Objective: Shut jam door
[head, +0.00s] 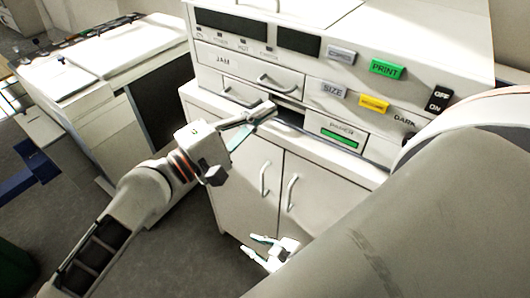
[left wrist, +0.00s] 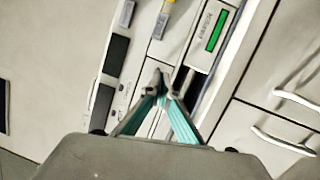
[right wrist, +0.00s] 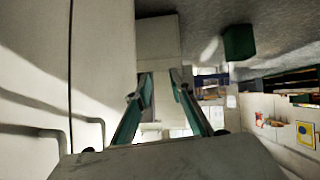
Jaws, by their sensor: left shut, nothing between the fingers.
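The jam door (head: 236,68), a pale panel labelled JAM, is on the front of the white copier, with a curved handle (head: 277,84) at its right. I cannot tell for certain whether it sits flush. Below it is a pale panel with its own handle (head: 240,97), and a dark gap (head: 290,117) shows to the right of that. My left gripper (head: 268,111) is shut and empty in front of this lower panel, beside the gap. In the left wrist view its fingertips (left wrist: 162,79) meet close to the copier front. My right gripper (head: 251,245) is open and empty, low before the cabinet.
Cabinet doors (head: 246,180) with two upright handles are below. Another white machine (head: 125,60) stands at the left. Open grey floor (head: 180,250) lies before the cabinet. My right arm covers the lower right.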

